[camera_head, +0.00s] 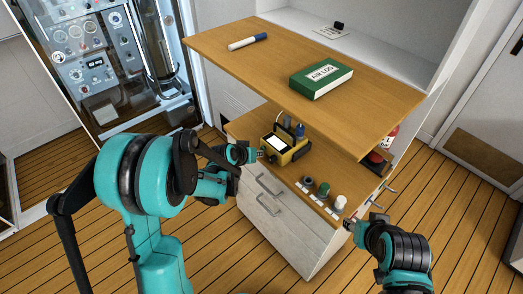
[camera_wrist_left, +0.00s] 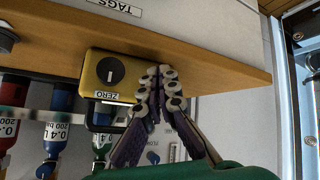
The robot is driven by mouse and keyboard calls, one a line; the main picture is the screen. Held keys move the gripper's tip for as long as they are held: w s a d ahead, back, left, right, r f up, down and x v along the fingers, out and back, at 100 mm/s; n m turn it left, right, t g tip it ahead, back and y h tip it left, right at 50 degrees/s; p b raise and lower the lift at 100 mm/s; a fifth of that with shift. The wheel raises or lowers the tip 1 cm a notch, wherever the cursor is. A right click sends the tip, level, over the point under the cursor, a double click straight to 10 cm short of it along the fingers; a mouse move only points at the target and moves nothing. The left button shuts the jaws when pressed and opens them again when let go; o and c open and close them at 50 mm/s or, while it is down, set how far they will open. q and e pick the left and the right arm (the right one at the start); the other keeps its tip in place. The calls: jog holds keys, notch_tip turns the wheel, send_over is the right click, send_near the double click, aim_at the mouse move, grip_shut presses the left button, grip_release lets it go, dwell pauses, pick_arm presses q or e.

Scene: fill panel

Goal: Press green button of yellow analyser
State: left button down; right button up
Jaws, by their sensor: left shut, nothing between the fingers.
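The yellow analyser (camera_head: 279,153) with a white screen stands on the lower wooden shelf in the head view. My left gripper (camera_head: 258,154) is at its left side, its tips close to the housing. In the left wrist view a yellow housing (camera_wrist_left: 91,73) shows a black round knob and a ZERO label. My left gripper (camera_wrist_left: 160,75) is shut and empty there, its tips beside or in front of the housing's right edge; contact cannot be told. I see no green button. My right gripper (camera_head: 350,225) is near the shelf's front right corner, too small to tell its opening.
A wooden upper shelf (camera_head: 250,62) overhangs the analyser and holds a green AIR LOG box (camera_head: 321,79) and a marker (camera_head: 247,42). Several small capped items (camera_head: 323,190) stand on the lower shelf. Bottles (camera_wrist_left: 57,130) hang left in the left wrist view.

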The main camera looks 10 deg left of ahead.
pick_arm(q)
jog(key=shift+w+d, duration=0.15)
jog(key=shift+w, duration=0.1)
dwell(0.4)
jog(key=shift+s+a, duration=0.3)
jog(key=shift+s, duration=0.1)
jog(key=s+a, duration=0.2)
jog(key=s+a+b, duration=0.1)
jog(key=s, duration=0.1)
jog(key=shift+s+a, duration=0.35)
dwell(0.4)
